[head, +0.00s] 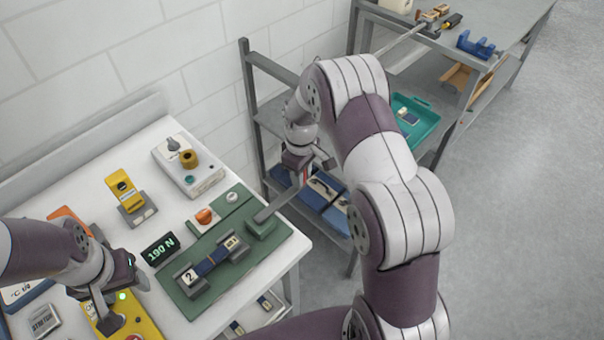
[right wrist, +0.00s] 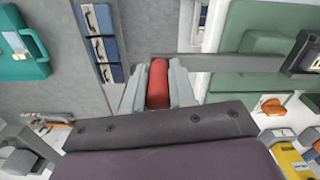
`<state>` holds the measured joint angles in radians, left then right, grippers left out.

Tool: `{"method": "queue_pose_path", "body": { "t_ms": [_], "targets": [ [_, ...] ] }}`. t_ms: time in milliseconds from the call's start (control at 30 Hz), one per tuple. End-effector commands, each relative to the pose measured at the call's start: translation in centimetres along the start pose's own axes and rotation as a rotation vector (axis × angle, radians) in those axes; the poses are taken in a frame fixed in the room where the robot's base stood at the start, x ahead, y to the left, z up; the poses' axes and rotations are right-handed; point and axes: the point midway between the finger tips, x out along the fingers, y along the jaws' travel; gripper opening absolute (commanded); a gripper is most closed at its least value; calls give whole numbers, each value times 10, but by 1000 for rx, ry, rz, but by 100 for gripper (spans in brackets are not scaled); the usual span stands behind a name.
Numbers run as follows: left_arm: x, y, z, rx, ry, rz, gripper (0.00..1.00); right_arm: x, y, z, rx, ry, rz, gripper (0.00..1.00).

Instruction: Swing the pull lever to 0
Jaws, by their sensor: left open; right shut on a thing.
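The pull lever is a grey bar (head: 284,201) rising from a block on the green base plate (head: 200,302), angled up and to the right. It also shows as a grey bar in the right wrist view (right wrist: 230,62). My right gripper (head: 308,172) is shut on its red handle (right wrist: 158,82), which sits between the fingers in the right wrist view. A black display (head: 160,250) beside the plate reads 190 N. A dark blue piece (head: 212,262) sits between two grey clamps on the plate. My left gripper (head: 110,318) is open over a yellow device, apart from the lever.
A white box (head: 188,168) with knobs and a yellow device (head: 124,188) stand behind. A shelf with blue bins (head: 322,190) is right of the table, below my right gripper.

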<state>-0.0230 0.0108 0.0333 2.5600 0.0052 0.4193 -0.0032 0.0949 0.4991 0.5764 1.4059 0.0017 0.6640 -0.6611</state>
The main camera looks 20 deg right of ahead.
Motion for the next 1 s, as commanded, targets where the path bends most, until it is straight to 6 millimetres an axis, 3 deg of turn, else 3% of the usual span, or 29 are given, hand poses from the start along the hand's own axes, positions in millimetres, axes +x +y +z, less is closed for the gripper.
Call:
{"method": "queue_pose_path", "body": {
  "t_ms": [67,100,167,200,467,567,933,1000],
  "targets": [
    [0,0,0,0,0,0,57,-3,1,-3,0,8,5,0],
    [0,0,0,0,0,0,57,-3,2,-3,0,8,6,28],
    [0,0,0,0,0,0,57,-3,1,-3,0,8,5,48],
    [0,0,0,0,0,0,57,-2,1,-2,0,7,5,51],
    [0,0,0,0,0,0,57,-2,1,-1,1,4,3,51],
    [4,0,0,0,0,0,57,-11,1,-2,1,7,5,51],
    [24,0,3,0,0,0,57,-104,1,-2,0,8,6,51],
    [3,0,1,0,-1,0,57,-124,0,-2,0,4,3,51]
  ]
}}
